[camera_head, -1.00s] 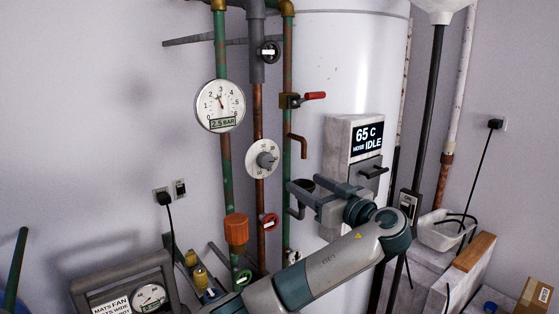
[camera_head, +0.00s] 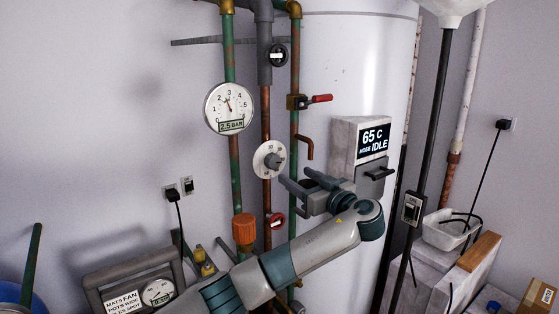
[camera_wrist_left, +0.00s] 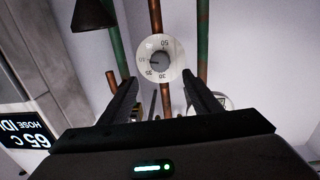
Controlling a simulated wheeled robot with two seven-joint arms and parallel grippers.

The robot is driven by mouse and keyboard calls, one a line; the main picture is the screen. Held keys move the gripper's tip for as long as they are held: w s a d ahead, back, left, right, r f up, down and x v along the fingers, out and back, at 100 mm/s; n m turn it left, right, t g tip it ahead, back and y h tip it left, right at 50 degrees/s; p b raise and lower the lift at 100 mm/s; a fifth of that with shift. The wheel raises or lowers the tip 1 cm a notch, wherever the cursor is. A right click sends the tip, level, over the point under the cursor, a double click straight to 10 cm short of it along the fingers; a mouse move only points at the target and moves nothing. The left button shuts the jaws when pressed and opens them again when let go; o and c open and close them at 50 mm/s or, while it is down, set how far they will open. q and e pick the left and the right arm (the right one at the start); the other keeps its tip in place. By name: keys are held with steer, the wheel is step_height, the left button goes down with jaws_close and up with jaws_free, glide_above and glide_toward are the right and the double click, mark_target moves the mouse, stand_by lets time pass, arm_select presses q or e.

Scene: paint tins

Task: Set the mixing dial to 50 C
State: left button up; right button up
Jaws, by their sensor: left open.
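The mixing dial (camera_head: 270,160) is a round white plate with a grey knob, on a rusty pipe left of the white tank. It also shows in the wrist view (camera_wrist_left: 159,47), upside down, with 50, 35 and 30 legible on its rim. The exact setting of the knob is too small to read surely. My left gripper (camera_head: 296,178) is open and empty, its fingers pointing at the dial from the lower right. In the wrist view the fingers (camera_wrist_left: 159,80) stand apart on either side below the dial, not touching the knob. My right gripper is not in view.
A display box (camera_head: 374,140) reading 65 C and IDLE is on the tank just right of the gripper. A pressure gauge (camera_head: 229,107) reads 2.5 BAR. A red lever valve (camera_head: 320,99) and a copper spout (camera_head: 306,147) stick out near the dial.

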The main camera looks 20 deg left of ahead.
mark_target(275, 163)
arm_select(q)
steer(key=p+x, duration=0.3)
steer(key=x, duration=0.5)
steer(key=shift+w+a+r+p, duration=0.2)
steer(key=shift+w+a+p, duration=0.05)
steer(key=shift+p, duration=0.15)
steer(key=shift+w+a+f, duration=0.15)
steer(key=shift+w+a, duration=0.35)
steer(key=shift+a, duration=0.05)
steer(key=c, duration=1.1)
